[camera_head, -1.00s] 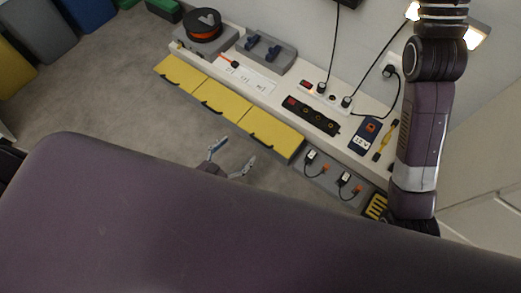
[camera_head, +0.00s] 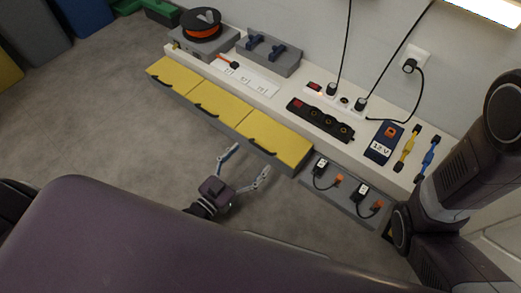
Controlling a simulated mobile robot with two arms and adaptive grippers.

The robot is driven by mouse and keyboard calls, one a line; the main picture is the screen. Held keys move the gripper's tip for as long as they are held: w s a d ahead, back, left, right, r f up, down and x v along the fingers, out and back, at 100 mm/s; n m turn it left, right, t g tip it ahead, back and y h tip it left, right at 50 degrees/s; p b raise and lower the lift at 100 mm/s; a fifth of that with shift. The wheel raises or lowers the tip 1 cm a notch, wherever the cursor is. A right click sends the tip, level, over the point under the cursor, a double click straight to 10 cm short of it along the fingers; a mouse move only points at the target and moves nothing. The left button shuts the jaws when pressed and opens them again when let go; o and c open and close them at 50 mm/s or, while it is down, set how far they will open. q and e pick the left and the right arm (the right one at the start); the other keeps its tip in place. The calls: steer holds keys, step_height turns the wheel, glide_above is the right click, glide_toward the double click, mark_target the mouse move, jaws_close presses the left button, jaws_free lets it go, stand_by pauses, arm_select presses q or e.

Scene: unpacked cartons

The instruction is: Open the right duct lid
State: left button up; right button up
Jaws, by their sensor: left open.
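Three yellow lids with dark handles lie in a row along the front of the white bench. The right lid (camera_head: 274,138) is flat and looks shut, beside the middle lid (camera_head: 221,104) and the left lid (camera_head: 176,75). My left gripper (camera_head: 250,160) is open and empty. Its two fingers point up towards the front edge of the right lid, with a small visible gap to it in the picture. My right arm shows at the right edge, but its gripper is not in view.
A black power strip (camera_head: 320,120) and a blue 12 V box (camera_head: 383,142) sit on the white bench (camera_head: 350,155). A grey strip with plugged-in adapters (camera_head: 318,173) adjoins the lids on the right. The grey floor (camera_head: 110,130) is clear at left.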

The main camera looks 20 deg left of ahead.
mark_target(260, 147)
arm_select(q)
steer(key=b+x, duration=0.1)
steer(key=x, duration=0.1)
steer(key=b+x, duration=0.1)
steer(key=x, duration=0.1)
steer(key=shift+w+f, duration=0.1)
steer(key=shift+f, duration=0.1)
steer(key=shift+w+d+r, duration=0.15)
steer(key=shift+w+d, duration=0.1)
steer(key=shift+w, duration=0.35)
steer(key=c, duration=1.4)
